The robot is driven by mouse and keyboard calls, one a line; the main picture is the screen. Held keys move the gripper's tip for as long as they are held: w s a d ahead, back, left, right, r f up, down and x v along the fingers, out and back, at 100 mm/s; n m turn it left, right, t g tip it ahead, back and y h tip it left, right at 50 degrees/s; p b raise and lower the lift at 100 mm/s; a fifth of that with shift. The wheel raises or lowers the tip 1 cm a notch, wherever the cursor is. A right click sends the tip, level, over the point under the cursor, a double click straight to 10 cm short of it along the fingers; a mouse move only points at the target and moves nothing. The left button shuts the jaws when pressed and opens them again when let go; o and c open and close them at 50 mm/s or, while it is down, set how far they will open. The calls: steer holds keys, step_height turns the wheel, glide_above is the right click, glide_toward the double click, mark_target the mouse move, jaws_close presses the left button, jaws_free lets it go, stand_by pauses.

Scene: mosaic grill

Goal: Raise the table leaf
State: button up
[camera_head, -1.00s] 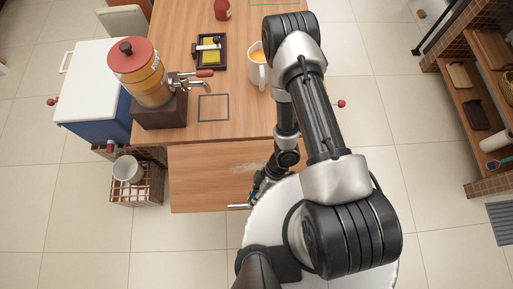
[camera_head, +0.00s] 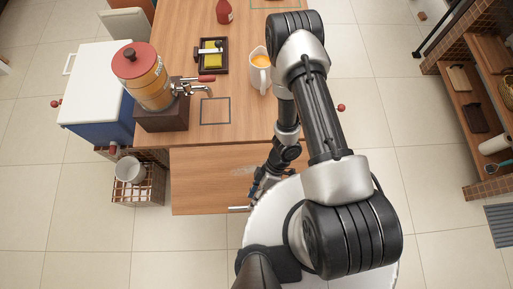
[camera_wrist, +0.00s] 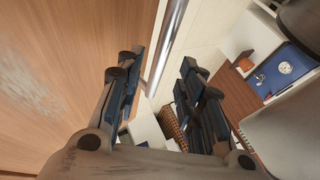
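The wooden table leaf (camera_head: 205,182) shows below the near edge of the tabletop (camera_head: 185,100), lower than it; its exact angle is hard to tell. A pale scuffed patch marks its face. A metal bar handle (camera_head: 238,209) shows at the leaf's near edge. My gripper (camera_head: 257,194) is by that edge, just right of the bar, partly hidden by my arm. In the wrist view my gripper (camera_wrist: 161,62) is open, its fingers apart. The leaf (camera_wrist: 60,70) fills the left, and the metal bar (camera_wrist: 167,45) runs beyond the gap between the fingertips. I see no clear contact.
A drink dispenser (camera_head: 148,80), a jug of orange drink (camera_head: 260,72), a tray with a yellow block (camera_head: 212,56) and a red bottle (camera_head: 224,12) stand on the tabletop. A wicker basket (camera_head: 140,190) and a white-topped cooler (camera_head: 95,80) stand left. Tiled floor (camera_head: 180,250) is free in front.

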steer(key=v, duration=1.2)
